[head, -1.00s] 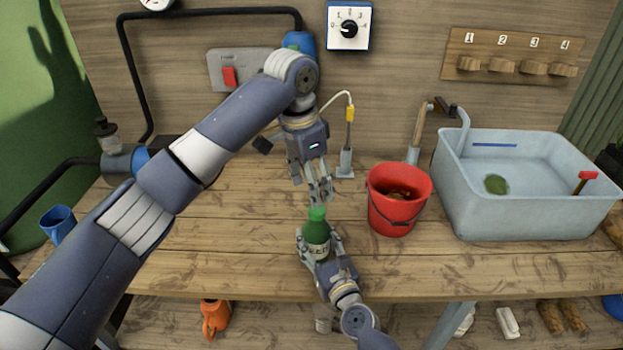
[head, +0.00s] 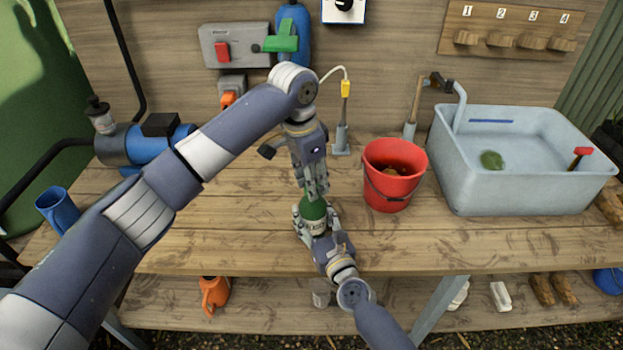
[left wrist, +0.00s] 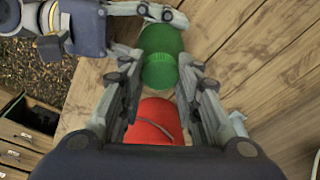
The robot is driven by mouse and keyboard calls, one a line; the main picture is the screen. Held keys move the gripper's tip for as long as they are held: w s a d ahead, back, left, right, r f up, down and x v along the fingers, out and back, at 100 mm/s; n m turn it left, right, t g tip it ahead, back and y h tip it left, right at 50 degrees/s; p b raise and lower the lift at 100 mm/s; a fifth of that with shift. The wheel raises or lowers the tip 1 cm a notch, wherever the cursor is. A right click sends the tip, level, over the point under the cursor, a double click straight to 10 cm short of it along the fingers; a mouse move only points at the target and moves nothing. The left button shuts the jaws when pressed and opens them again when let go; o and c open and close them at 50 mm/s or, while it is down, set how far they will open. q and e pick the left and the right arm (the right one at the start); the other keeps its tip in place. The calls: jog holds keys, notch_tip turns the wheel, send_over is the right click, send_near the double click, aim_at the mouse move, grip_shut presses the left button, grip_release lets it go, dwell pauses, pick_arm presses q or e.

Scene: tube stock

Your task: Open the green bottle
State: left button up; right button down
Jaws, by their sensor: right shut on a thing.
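The green bottle (head: 314,211) stands upright near the front of the wooden bench. My right gripper (head: 314,228) is shut around its body from the front. My left gripper (head: 316,190) points down at the bottle's top, with its fingers on either side of the cap. In the left wrist view the green cap (left wrist: 160,71) lies between the left fingertips (left wrist: 161,72), which look open. I cannot tell whether they touch it. The right gripper's fingers (left wrist: 150,10) show there at the top, beside the bottle (left wrist: 160,40). In the head view the left fingers hide the cap.
A red bucket (head: 392,186) stands close to the right of the bottle; it also shows in the left wrist view (left wrist: 155,122). A grey-blue basin (head: 510,190) is farther right. A blue cup (head: 58,212) and a blue pump (head: 165,150) are at left.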

pick_arm(q)
jog(key=c, duration=0.3)
jog(key=n, duration=0.2)
jog(key=shift+n, duration=0.4)
jog(key=shift+c, duration=0.2)
jog(key=shift+r, duration=0.2)
jog(key=shift+r, duration=0.95)
jog(key=shift+r, duration=0.1)
jog(key=shift+r, duration=1.9)
pick_arm(e)
jog(key=c, duration=0.6)
grip_release()
jog(key=shift+c, duration=0.2)
